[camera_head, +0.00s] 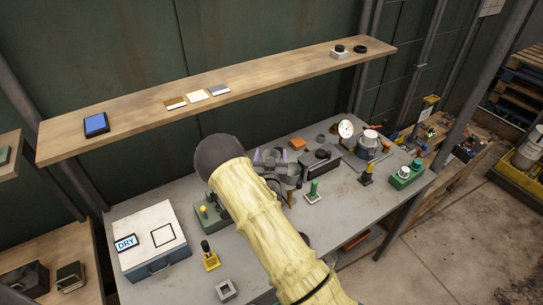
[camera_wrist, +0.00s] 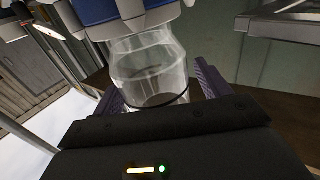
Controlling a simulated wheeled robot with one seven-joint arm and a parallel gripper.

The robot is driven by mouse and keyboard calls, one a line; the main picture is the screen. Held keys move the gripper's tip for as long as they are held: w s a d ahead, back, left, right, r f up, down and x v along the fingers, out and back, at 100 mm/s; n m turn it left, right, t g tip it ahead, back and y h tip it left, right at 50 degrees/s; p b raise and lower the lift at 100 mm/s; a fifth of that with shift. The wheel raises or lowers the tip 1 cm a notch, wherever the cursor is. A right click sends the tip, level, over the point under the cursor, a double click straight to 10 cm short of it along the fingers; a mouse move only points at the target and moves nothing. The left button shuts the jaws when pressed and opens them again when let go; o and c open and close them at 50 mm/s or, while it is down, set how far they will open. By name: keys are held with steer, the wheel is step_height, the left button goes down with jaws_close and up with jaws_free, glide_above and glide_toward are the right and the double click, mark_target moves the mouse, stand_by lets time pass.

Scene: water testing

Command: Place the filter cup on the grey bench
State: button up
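The clear filter cup (camera_wrist: 150,72) shows in the wrist view, with a dark ring near its lower edge. Its upper end meets a pale collar under a blue part (camera_wrist: 95,10); I cannot tell if they are joined. My gripper (camera_wrist: 157,88) has its two purple fingers on either side of the cup. Whether they press on it is unclear. In the head view my gripper (camera_head: 276,158) is over the back of the grey bench (camera_head: 345,190), partly hidden by my pale-sleeved arm. The cup is not clearly seen there.
A white-topped box (camera_head: 150,235) with a DRY label stands at the bench's left. A green block (camera_head: 313,192), a dark device (camera_head: 322,160), a gauge (camera_head: 346,129) and a green switch box (camera_head: 405,174) stand right of my arm. A wooden shelf (camera_head: 230,85) runs above the bench.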

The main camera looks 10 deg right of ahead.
steer(key=shift+r+p, duration=0.1)
steer(key=shift+p, duration=0.35)
steer(key=shift+s+f, duration=0.2)
steer(key=b+v, duration=0.7)
steer(key=v, duration=1)
steer(key=shift+b, duration=0.4)
steer(key=s+d+r+n+g+y, duration=0.1)
steer(key=s+d+r+g+y, duration=0.1)
steer(key=s+g, duration=0.5)
steer(key=s+d+r+n+g+y, duration=0.1)
steer(key=s+r+g+y, duration=0.1)
steer(key=s+g, duration=0.5)
steer(key=shift+s+d+r+n+g, duration=0.3)
steer(key=shift+s+d+n+g, duration=0.1)
steer(key=shift+s, duration=0.7)
